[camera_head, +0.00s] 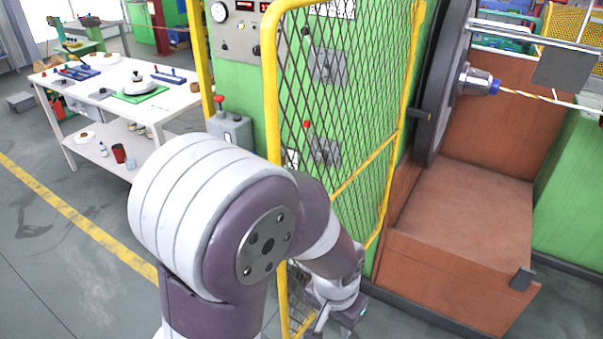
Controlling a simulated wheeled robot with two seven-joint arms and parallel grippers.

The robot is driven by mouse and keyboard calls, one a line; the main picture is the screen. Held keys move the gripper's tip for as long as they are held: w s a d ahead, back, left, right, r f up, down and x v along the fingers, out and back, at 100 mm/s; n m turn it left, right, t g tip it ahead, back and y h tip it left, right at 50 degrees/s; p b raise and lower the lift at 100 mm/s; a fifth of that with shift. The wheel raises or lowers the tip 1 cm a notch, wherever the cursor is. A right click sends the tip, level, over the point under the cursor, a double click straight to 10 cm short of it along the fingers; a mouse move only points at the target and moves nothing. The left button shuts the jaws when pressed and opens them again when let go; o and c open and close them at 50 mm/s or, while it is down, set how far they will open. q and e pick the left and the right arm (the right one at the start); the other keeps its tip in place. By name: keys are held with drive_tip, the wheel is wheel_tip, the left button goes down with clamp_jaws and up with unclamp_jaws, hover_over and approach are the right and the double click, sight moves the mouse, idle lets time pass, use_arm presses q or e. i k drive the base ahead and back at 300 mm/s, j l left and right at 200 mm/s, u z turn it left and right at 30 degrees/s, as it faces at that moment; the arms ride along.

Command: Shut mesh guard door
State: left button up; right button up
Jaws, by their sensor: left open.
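The mesh guard door (396,110) has a yellow tube frame with dark diamond mesh. It stands upright in the middle of the head view, in front of a green control cabinet (240,90). It stands at an angle, and the machine bay on its right is uncovered. My left arm covers its lower left part. My left gripper (333,318) is low by the door's bottom part, pointing down. It is open, though its fingers are small and partly hidden. I cannot tell whether it touches the frame. My right gripper is out of view.
A dark wheel (444,80) and a spindle with a blue tip (482,82) sit above a rust-red base (460,215) at right. A white table (110,85) with tools stands at back left. A yellow line (75,218) crosses open floor at left.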

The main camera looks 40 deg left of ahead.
sight(269, 47)
drive_tip(key=j+z, duration=0.35)
drive_tip(key=j, duration=2.05)
drive_tip(key=k+j, duration=0.2)
drive_tip(key=j, duration=0.2)
drive_tip(key=k+j+z, duration=0.15)
drive_tip(key=j, duration=0.3)
drive_tip(key=k, duration=0.1)
